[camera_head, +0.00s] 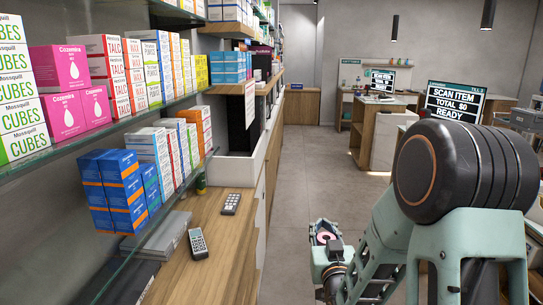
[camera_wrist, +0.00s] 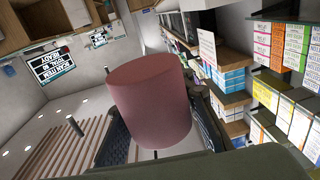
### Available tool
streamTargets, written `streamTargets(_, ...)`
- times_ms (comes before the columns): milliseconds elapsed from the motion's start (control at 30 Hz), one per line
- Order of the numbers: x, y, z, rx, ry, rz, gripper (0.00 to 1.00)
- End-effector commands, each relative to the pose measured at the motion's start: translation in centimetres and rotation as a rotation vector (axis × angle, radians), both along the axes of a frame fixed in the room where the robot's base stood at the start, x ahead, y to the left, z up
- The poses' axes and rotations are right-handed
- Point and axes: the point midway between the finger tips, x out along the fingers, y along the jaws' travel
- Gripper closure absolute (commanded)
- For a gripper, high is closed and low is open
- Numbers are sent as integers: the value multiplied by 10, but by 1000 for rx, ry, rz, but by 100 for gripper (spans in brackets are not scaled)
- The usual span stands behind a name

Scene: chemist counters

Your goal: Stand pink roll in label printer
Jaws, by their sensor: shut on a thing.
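The pink roll (camera_wrist: 150,108) fills the middle of the wrist view, with its round end facing up and slightly tilted in the picture. My gripper (camera_wrist: 162,130) is shut on it, with a dark finger on either side. In the head view my gripper (camera_head: 325,243) is low, right of the wooden counter, above the floor. A little of the pink roll (camera_head: 324,237) shows between its fingers. I cannot pick out the label printer for certain in either view.
A wooden counter (camera_head: 213,240) at left carries a remote (camera_head: 198,243), a keypad (camera_head: 231,204) and a grey flat box (camera_head: 165,238). Glass shelves of medicine boxes (camera_head: 115,190) overhang it. Till screens (camera_head: 455,108) stand at right. The grey floor (camera_head: 300,165) between is clear.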

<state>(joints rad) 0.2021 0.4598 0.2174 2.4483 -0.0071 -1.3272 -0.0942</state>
Motion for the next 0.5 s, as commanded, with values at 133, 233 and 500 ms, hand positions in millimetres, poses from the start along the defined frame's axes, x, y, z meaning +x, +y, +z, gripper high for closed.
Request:
streamTargets(133,0,0,32,0,0,0,100)
streamTargets(233,0,0,47,0,0,0,100)
streamTargets(500,0,0,80,0,0,-1,100)
